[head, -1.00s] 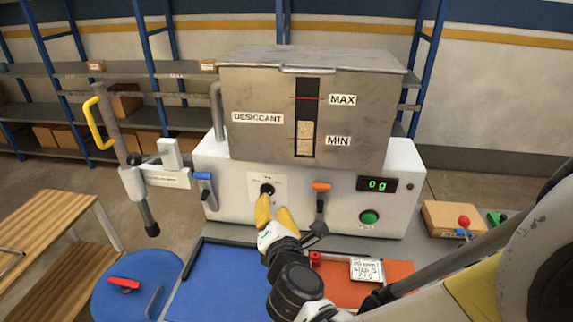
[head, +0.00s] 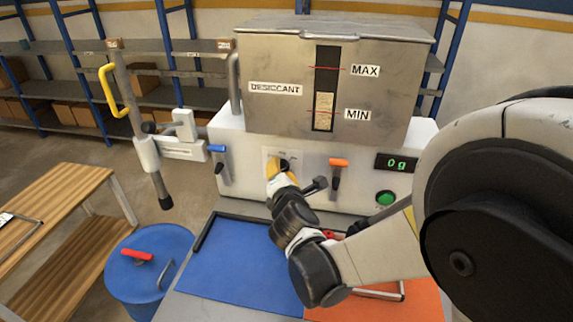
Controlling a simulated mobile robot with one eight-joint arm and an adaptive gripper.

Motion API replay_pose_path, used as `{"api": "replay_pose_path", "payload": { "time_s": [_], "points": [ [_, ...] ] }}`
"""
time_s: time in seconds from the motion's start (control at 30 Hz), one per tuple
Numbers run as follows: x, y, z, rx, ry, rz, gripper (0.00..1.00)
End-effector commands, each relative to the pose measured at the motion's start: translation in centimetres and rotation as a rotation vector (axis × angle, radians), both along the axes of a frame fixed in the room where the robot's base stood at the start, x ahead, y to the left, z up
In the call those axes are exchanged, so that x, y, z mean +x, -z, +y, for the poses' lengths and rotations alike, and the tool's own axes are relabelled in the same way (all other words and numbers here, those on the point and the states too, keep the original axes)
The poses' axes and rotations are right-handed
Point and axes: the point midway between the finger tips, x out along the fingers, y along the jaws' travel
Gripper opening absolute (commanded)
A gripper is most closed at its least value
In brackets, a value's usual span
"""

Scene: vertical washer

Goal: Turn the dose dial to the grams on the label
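The dose dial (head: 285,165) is a small black knob on a white plate on the front of the white machine. My gripper (head: 281,170), with yellow fingers, is at the dial and partly covers it. One finger shows at the dial's left side; the other is mostly hidden, so I cannot tell whether they grip the knob. The display (head: 396,163) reads 0 g in green. The label card on the orange mat (head: 385,305) is hidden behind my arm now; its text was too small to read surely earlier.
A steel desiccant hopper (head: 275,65) sits on top of the machine. A blue lever (head: 217,150) is left of the dial, an orange lever (head: 338,163) right of it, and a green button (head: 386,198) below the display. A blue mat (head: 240,262) lies in front.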

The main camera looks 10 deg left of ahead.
Motion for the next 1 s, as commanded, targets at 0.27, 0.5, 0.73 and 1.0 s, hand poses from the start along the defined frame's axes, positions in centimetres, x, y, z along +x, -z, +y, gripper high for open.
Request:
{"api": "replay_pose_path", "payload": {
  "time_s": [0.27,0.5,0.73,1.0],
  "points": [
    [-0.03,-0.02,-0.01,0.0,0.0,0.0,0.0],
    [-0.04,-0.03,-0.01,-0.001,0.0,0.0,0.0],
    [-0.05,-0.11,0.05,-0.039,-0.001,-0.001,0.0],
    [-0.04,-0.27,0.15,-0.201,-0.001,0.0,0.0]
  ]
}}
